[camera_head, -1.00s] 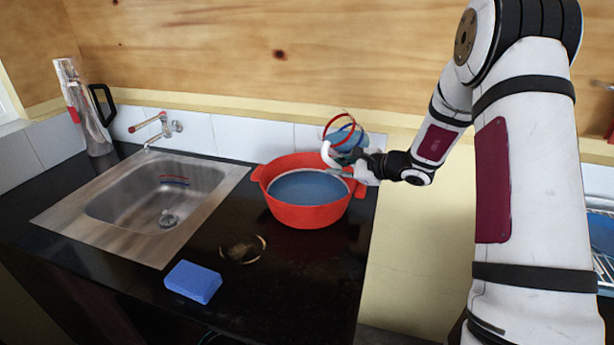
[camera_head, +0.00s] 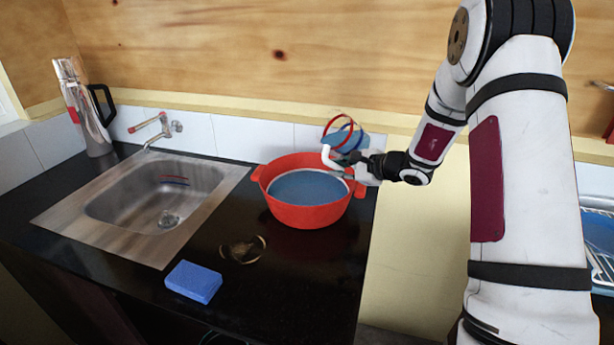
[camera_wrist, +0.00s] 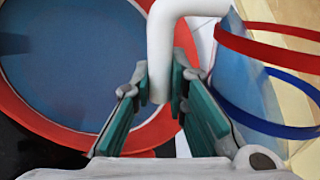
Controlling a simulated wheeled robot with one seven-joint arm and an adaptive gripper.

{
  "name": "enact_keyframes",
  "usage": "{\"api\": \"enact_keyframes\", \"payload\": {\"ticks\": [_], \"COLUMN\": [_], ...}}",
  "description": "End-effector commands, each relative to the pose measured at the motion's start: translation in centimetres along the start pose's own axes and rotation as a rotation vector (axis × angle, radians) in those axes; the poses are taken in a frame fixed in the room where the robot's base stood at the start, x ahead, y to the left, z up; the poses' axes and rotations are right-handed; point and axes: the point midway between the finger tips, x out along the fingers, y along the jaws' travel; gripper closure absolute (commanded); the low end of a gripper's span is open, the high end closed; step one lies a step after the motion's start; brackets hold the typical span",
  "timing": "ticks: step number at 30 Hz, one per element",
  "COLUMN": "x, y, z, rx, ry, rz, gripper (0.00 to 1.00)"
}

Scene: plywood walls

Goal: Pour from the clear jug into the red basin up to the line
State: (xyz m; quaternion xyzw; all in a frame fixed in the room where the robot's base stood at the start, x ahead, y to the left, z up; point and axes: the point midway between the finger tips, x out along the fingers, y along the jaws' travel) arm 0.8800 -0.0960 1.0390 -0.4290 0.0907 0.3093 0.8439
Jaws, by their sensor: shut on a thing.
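The red basin (camera_head: 310,216) stands on the dark counter to the right of the sink. Blue liquid (camera_head: 297,186) lies broad inside it, with a thin pale ring near its edge. The clear jug (camera_head: 352,141), with a red and a blue band and blue liquid in it, is held tilted above the basin's back right rim. My gripper (camera_wrist: 164,85) is shut on the jug's white handle (camera_wrist: 160,45). In the wrist view the jug's body (camera_wrist: 243,90) is right of the fingers and the basin (camera_wrist: 40,122) is left. No falling stream is clear to see.
A steel sink (camera_head: 120,225) with a tap (camera_head: 155,128) is to the left. A shiny flask (camera_head: 88,120) stands behind it. A blue sponge (camera_head: 193,282) and a brownish ring-shaped thing (camera_head: 242,249) lie on the front counter. The counter ends just right of the basin.

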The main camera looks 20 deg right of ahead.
Motion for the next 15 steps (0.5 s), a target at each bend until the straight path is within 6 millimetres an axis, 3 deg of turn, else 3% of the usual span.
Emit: {"api": "enact_keyframes", "payload": {"ticks": [15], "x": [-0.31], "y": [-0.18], "z": [-0.71], "rx": [-0.049], "ry": [0.031], "rz": [-0.006], "gripper": [1.0]}}
